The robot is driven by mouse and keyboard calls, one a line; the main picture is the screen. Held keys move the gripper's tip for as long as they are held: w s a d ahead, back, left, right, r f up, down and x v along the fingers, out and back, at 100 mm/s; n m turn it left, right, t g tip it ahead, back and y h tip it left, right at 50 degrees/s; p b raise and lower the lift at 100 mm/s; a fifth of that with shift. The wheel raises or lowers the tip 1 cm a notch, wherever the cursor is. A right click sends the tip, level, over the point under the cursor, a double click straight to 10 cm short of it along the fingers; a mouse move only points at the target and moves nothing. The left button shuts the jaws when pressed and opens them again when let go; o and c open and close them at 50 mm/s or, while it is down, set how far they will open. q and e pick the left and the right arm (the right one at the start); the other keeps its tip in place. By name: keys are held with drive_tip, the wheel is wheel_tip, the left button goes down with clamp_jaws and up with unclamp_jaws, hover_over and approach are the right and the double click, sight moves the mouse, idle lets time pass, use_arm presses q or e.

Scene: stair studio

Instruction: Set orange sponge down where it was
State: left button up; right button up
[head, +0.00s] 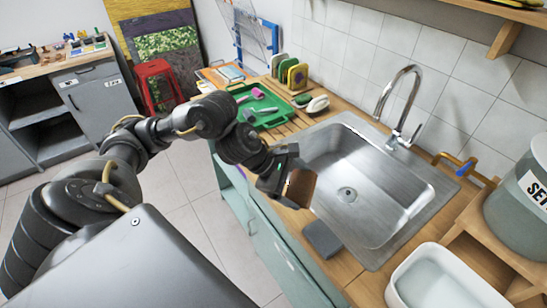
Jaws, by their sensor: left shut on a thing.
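My left gripper (287,182) comes in from the left and is over the counter's front edge, by the left front corner of the sink. It is shut on a brown-orange block, which I take to be the orange sponge (302,189). The gripper hides part of the sponge. From this view I cannot tell whether the sponge touches the counter below. My right gripper is not in view.
The steel sink (375,205) with its tap (400,105) is to the right. A dark grey pad (322,240) lies on the wooden counter in front of it. A green tray (255,105) stands behind the arm. A white basin (440,275) is at the lower right.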

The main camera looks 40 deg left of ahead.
use_arm(q)
drive_tip(key=s+a+r+n+g+y+p, duration=0.1)
drive_tip(key=s+a+n+y+p, duration=0.1)
drive_tip(key=s+a+n+p, duration=0.3)
drive_tip(key=s+a+n+y+p, duration=0.3)
drive_tip(key=a+n+p, duration=0.1)
drive_tip(key=a+n, duration=0.35)
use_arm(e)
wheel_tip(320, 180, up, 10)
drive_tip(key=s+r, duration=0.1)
use_arm(q)
drive_tip(key=shift+m, duration=0.25)
drive_tip(key=w+f+b, duration=0.3)
drive_tip(key=w, duration=0.1)
drive_tip(key=w+a+f+b, duration=0.1)
drive_tip(key=w+f+b, duration=0.1)
drive_tip(key=w, duration=0.3)
drive_tip(key=w+a+f+b, duration=0.1)
drive_tip(key=w+f+b, duration=0.2)
drive_tip(key=w+b, duration=0.1)
drive_tip(key=shift+w+f+b, duration=0.2)
drive_tip(key=shift+f+b, duration=0.15)
drive_tip(key=shift+b, duration=0.25)
drive_tip(key=shift+w, duration=0.2)
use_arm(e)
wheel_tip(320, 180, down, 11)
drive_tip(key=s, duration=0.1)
